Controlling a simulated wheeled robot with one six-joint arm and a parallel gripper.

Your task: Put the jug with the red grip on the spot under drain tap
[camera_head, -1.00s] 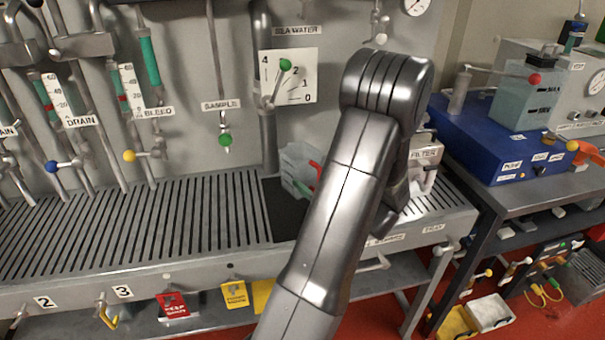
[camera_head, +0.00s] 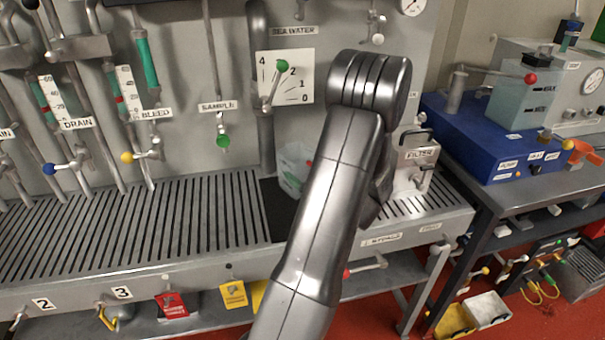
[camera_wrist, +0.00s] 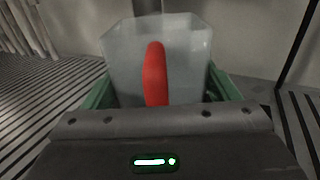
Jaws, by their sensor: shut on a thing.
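The clear jug (camera_head: 292,168) stands over a dark square at the right part of the slatted bench, partly hidden behind my arm. In the wrist view the jug (camera_wrist: 190,50) is close ahead, its red grip (camera_wrist: 155,75) upright between the green fingers of my gripper (camera_wrist: 160,90). I cannot tell whether the jug is lifted. The DRAIN label (camera_head: 77,123) is at the left on the panel, near a blue-knobbed tap (camera_head: 50,168). Slatted bench top lies below it.
The slatted bench (camera_head: 150,230) is clear left of the jug. Pipes and a yellow-knobbed tap (camera_head: 127,157) line the panel. The green-knobbed sample tap (camera_head: 223,140) hangs left of the jug. A filter box (camera_head: 415,160) and a blue unit (camera_head: 480,135) are to the right.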

